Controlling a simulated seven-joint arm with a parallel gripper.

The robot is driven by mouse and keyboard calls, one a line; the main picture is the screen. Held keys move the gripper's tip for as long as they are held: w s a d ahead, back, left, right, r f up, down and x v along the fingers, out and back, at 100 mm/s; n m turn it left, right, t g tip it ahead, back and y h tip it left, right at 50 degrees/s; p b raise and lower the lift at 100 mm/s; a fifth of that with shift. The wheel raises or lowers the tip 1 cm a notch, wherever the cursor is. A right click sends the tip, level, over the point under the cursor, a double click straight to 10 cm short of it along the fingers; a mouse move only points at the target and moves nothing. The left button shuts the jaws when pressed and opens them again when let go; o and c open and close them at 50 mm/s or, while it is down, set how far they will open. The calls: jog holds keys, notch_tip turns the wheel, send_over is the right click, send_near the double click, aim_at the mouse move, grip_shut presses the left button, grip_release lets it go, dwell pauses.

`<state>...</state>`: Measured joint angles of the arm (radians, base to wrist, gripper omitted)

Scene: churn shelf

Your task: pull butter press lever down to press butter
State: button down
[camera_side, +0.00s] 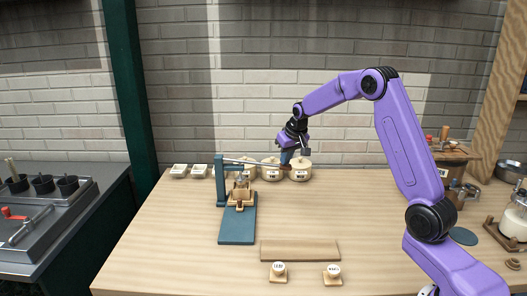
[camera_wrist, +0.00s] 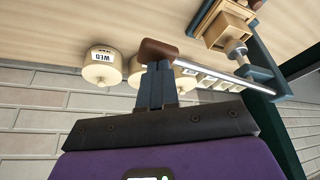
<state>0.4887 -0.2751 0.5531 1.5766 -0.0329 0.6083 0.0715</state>
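The butter press (camera_side: 236,222) stands on the table with a blue base and a post at its left. Its metal lever (camera_side: 243,161) runs from the post to the right, nearly level, and ends in a brown handle (camera_side: 285,168). The wooden press box (camera_side: 239,198) sits under the lever. My gripper (camera_side: 287,158) is at the handle end, pointing down. In the wrist view the two dark fingers (camera_wrist: 157,72) are close together, with their tips at the brown handle (camera_wrist: 160,50). I cannot tell whether they touch it. The lever (camera_wrist: 216,65) runs right to the post.
Several round labelled crocks (camera_side: 300,171) stand behind the lever, close to my gripper. Small white dishes (camera_side: 180,170) are at the back left. A wooden board (camera_side: 300,250) and two round stamps (camera_side: 279,270) lie at the front. The table between is clear.

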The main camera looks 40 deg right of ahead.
jog(key=shift+s+f, duration=0.15)
jog(key=shift+f, duration=0.15)
jog(key=shift+r, duration=2.55)
notch_tip(320, 180, up, 7)
jog(key=shift+r, duration=0.15)
jog(key=shift+a, duration=0.1)
jog(key=s+a+f+n+g+y, duration=0.15)
jog(key=s+a+n, duration=0.25)
jog(key=s+a, duration=0.55)
jog(key=s+a+f+n+g+y, duration=0.1)
jog(key=s+a+f+n, duration=0.15)
jog(key=s+a, duration=0.75)
jog(key=s+a+f+n+g, duration=0.1)
jog(key=s+f+n, duration=0.2)
jog(key=s, duration=0.9)
jog(key=s+a+f+n, duration=0.1)
jog(key=s+f+n, duration=0.2)
jog(key=s, duration=0.9)
jog(key=n+h, duration=0.1)
jog(key=n, duration=0.2)
jog(key=shift+a+g, duration=0.35)
